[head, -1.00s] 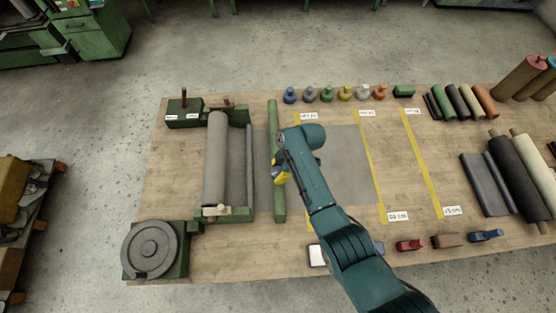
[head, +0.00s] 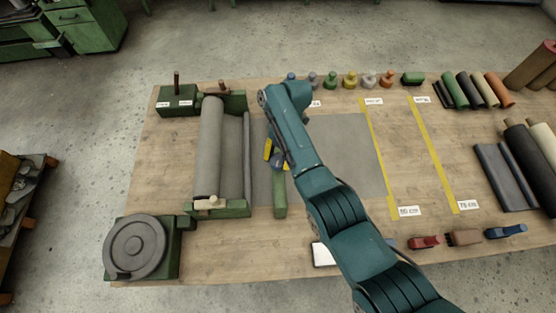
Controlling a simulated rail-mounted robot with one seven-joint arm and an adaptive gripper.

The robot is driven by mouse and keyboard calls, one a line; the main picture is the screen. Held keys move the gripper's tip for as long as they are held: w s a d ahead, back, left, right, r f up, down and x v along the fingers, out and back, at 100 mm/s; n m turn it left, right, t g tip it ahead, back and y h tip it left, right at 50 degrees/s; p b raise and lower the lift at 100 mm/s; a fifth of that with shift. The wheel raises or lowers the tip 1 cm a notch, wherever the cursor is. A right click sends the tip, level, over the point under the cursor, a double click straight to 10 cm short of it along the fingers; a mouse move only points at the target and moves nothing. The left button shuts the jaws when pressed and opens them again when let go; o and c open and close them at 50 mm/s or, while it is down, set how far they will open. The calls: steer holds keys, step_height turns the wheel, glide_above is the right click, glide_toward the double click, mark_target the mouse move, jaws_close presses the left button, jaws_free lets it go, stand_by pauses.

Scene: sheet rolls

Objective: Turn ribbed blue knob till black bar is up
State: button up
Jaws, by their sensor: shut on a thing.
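A small blue knob-like piece (head: 290,76) stands at the left end of the back row, partly hidden by my arm. Its ribs and any black bar are too small to make out. My gripper (head: 274,158), with yellow fingers, is low over the long green bar (head: 280,197), well in front of that piece. It appears shut on the green bar, though the contact is partly hidden. The bar's far part is covered by my arm.
A grey roll (head: 210,150) in a green stand is close left of my gripper. A round grey disc (head: 136,247) is at front left. More coloured pieces (head: 350,80) line the back. A grey sheet (head: 345,150) lies to the right, with yellow strips beyond.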

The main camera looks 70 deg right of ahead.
steer(key=shift+a+f+n+g+b, duration=0.1)
steer(key=shift+f+n+g+b, duration=0.15)
steer(key=shift+n+g+b, duration=0.55)
steer(key=shift+n+t, duration=0.3)
steer(key=shift+n, duration=0.1)
steer(key=o, duration=1.2)
steer(key=shift+r, duration=0.1)
steer(key=shift+r, duration=0.15)
steer(key=v, duration=1.2)
